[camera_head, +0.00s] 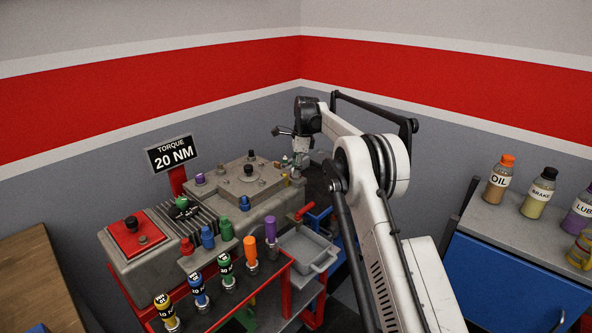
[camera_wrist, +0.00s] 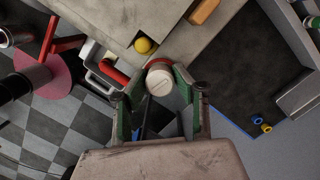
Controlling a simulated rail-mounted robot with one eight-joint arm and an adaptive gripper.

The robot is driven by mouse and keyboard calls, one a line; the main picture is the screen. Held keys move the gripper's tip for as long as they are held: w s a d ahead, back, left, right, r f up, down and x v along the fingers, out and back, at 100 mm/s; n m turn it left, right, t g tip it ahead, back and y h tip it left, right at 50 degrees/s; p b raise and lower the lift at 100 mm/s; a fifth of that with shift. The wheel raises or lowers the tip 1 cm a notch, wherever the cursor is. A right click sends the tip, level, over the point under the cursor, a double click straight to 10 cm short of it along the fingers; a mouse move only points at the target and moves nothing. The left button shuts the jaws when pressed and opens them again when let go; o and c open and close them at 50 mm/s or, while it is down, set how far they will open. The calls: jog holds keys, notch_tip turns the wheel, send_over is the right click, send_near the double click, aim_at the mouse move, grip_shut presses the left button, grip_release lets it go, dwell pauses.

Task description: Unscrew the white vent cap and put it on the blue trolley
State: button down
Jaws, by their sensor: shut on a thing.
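The white vent cap (camera_wrist: 159,83) is round with a slot mark across its face. It sits between the green-padded fingers of my gripper (camera_wrist: 161,90), which is shut on it. A reddish ring shows at the cap's far edge, beside the grey engine block (camera_wrist: 165,40); whether the cap still touches the block is unclear. In the head view my gripper (camera_head: 299,167) is at the block's right end, and the cap is not distinguishable.
Blue and yellow rings (camera_wrist: 262,124) lie on the dark top, with clear room around them. A yellow ball-like knob (camera_wrist: 143,45) is close to the cap. A grey pan (camera_head: 303,248) and red lever (camera_head: 300,213) are nearby. A blue-fronted cabinet (camera_head: 510,285) carries bottles.

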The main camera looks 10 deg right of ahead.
dwell(0.3)
jog(key=shift+n, duration=1.1)
jog(key=shift+n+g+p, duration=0.3)
jog(key=shift+n+p, duration=0.05)
jog(key=shift+n, duration=0.75)
jog(key=shift+n, duration=0.9)
jog(key=shift+r+p, duration=0.15)
jog(key=shift+p, duration=0.15)
jog(key=shift+r+p, duration=0.6)
jog(key=shift+r, duration=0.6)
